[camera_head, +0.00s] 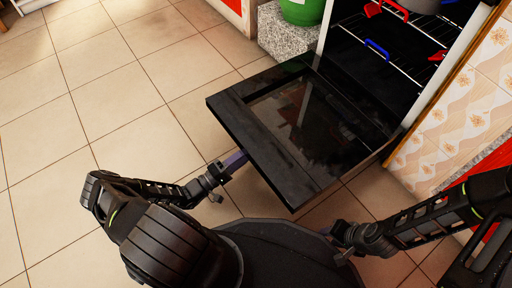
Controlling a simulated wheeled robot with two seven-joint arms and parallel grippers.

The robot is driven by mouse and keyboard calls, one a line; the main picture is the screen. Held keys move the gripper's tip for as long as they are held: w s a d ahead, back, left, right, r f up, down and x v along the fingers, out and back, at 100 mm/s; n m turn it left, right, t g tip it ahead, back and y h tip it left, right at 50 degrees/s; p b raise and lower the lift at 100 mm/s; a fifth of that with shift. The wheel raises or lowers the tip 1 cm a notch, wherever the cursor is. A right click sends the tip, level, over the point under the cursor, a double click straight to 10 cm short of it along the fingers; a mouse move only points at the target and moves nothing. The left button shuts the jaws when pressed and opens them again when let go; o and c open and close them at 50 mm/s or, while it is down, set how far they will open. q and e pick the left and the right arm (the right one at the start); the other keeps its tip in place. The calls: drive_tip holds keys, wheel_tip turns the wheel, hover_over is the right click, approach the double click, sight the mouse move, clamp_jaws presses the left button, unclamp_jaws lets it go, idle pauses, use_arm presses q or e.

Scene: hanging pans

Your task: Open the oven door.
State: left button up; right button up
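The black oven door (235,112) is swung down, lying about flat in front of the oven opening, with a dark glass pane (310,120) in its middle. A purple-grey bar (236,161), which looks like its handle, shows at the door's near left edge. My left gripper (215,184) is right beside this bar; whether its fingers touch it or are shut is unclear. My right gripper (342,243) is open and empty, just off the door's near right corner.
Inside the oven (380,45) are wire racks, a blue clip-like piece (377,49), red pieces and part of a pot (420,5). A green container (302,11) stands on a speckled block (287,38). A tiled wall (460,105) is on the right. Tiled floor is clear at left.

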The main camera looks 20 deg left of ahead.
use_arm(q)
drive_tip(key=b+x, duration=0.1)
drive_tip(key=x, duration=0.4)
drive_tip(key=shift+s, duration=0.1)
clamp_jaws()
idle(0.3)
idle(0.9)
